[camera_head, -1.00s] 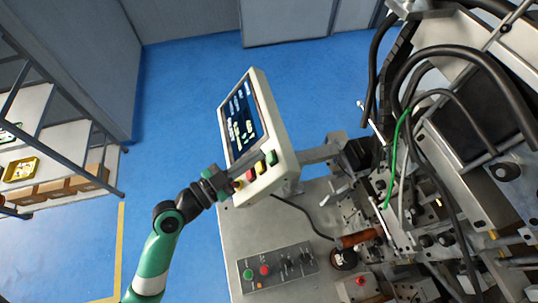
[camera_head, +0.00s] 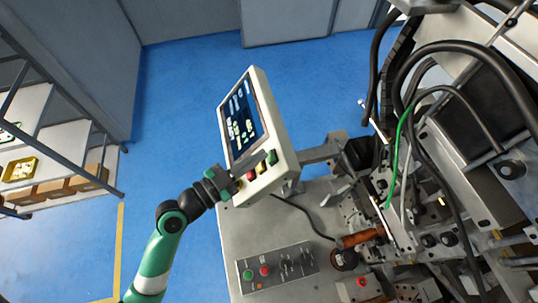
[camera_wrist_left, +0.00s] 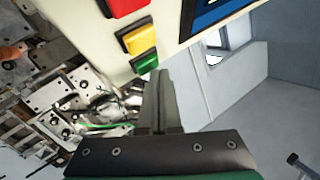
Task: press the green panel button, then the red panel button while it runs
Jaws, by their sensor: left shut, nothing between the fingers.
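The tilted white panel (camera_head: 283,140) has a screen and a row of coloured buttons below it. Its green button (camera_head: 272,158) is at the right end of the row, and its red button (camera_head: 252,174) is further left. My left gripper (camera_head: 264,158) is shut and empty, with its fingertips beside the green button. In the left wrist view the closed fingers (camera_wrist_left: 158,76) are just beside the green button (camera_wrist_left: 145,62); contact cannot be told. A yellow button (camera_wrist_left: 137,40) and the red button (camera_wrist_left: 125,6) are beyond it. My right gripper is not in view.
A grey control box (camera_head: 285,266) on the machine table also carries small green and red buttons. The machine (camera_head: 440,180) with cables fills the right side. A shelf (camera_head: 60,150) stands at the left. Blue floor is clear between.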

